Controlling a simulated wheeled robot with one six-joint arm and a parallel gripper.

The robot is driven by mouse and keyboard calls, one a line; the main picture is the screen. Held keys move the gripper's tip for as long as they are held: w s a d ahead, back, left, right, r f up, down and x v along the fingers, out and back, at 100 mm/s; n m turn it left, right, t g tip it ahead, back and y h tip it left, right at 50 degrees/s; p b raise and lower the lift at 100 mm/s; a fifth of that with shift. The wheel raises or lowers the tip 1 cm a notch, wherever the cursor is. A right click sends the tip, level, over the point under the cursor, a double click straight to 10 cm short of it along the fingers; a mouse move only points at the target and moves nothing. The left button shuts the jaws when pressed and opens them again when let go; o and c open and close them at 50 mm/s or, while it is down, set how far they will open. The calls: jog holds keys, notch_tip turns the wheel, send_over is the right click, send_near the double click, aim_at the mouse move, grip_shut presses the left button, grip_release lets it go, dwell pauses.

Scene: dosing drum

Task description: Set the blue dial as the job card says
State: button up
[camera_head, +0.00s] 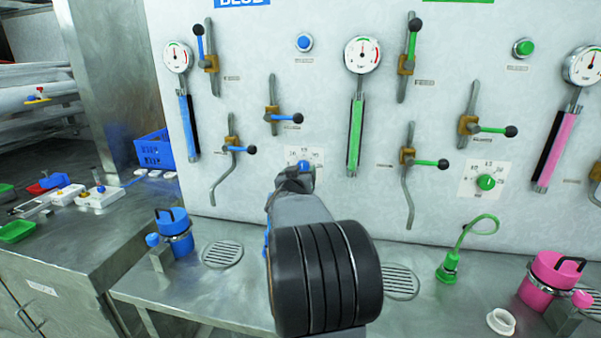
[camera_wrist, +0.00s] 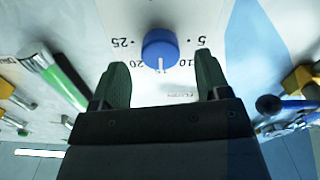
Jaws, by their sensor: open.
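The blue dial (camera_wrist: 160,48) sits on a white scale plate (camera_wrist: 183,93) on the wall panel. Its white mark points down in the wrist view, between the 20 and the 10, toward a partly hidden figure. My gripper (camera_wrist: 162,82) is open, with one finger on each side below the dial and nothing between them. In the head view my gripper (camera_head: 294,180) covers part of the dial (camera_head: 304,165) and its plate (camera_head: 318,156). I cannot make out a readable job card.
Blue-handled levers (camera_head: 287,118) and a blue button (camera_head: 304,42) are around the dial. A green tube gauge (camera_head: 356,130) stands to its right. A green dial (camera_head: 486,182) is farther right. A blue canister (camera_head: 177,238) stands on the bench at left.

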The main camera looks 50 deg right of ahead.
jog(key=shift+x, duration=0.9)
jog(key=shift+c, duration=0.2)
jog(key=c, duration=0.9)
